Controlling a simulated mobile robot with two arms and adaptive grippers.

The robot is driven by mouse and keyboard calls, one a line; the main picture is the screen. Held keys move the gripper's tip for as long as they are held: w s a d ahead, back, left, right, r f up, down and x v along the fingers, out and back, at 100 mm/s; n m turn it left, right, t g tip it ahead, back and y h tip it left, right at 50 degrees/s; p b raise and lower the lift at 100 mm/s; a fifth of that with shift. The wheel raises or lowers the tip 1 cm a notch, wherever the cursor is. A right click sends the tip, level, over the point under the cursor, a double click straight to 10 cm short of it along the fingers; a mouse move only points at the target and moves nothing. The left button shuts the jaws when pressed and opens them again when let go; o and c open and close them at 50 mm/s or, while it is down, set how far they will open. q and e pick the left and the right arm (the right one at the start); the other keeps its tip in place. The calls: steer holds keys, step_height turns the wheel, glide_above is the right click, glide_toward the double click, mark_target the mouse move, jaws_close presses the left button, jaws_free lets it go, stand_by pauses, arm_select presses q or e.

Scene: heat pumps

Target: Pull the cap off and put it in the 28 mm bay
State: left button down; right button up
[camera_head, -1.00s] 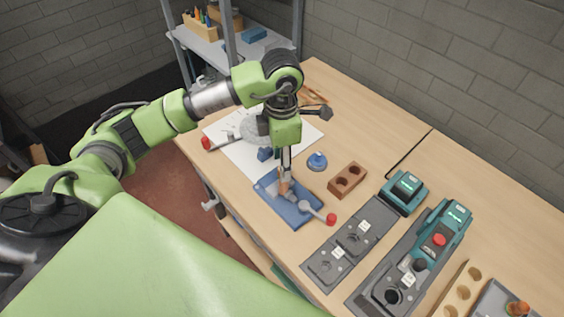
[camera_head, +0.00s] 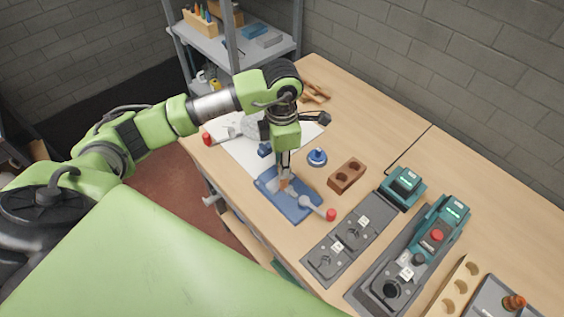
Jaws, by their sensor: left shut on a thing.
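A copper-coloured piece (camera_head: 284,184), which looks like the cap, shows at my left gripper's fingertips above the blue base plate (camera_head: 302,214). My left gripper (camera_head: 284,174) points down and is shut on this piece. Dark grey trays (camera_head: 325,260) with round bays and white labels lie to the right. The labels are too small to read. My right gripper is out of view.
A brown block with two holes (camera_head: 347,176) and a blue round item (camera_head: 317,157) stand close to my left gripper's right. Teal devices (camera_head: 404,186) sit at the trays' far ends. A wooden holder (camera_head: 446,301) is at the lower right.

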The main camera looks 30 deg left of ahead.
arm_select(q)
steer(key=shift+w+r, duration=0.15)
steer(key=shift+r, duration=0.1)
stand_by(0.6)
steer(key=shift+r, duration=0.35)
stand_by(0.5)
steer(key=shift+r+p, duration=0.2)
steer(key=shift+p, duration=0.1)
stand_by(0.3)
steer(key=shift+r+p, duration=1)
steer(key=shift+r, duration=1.1)
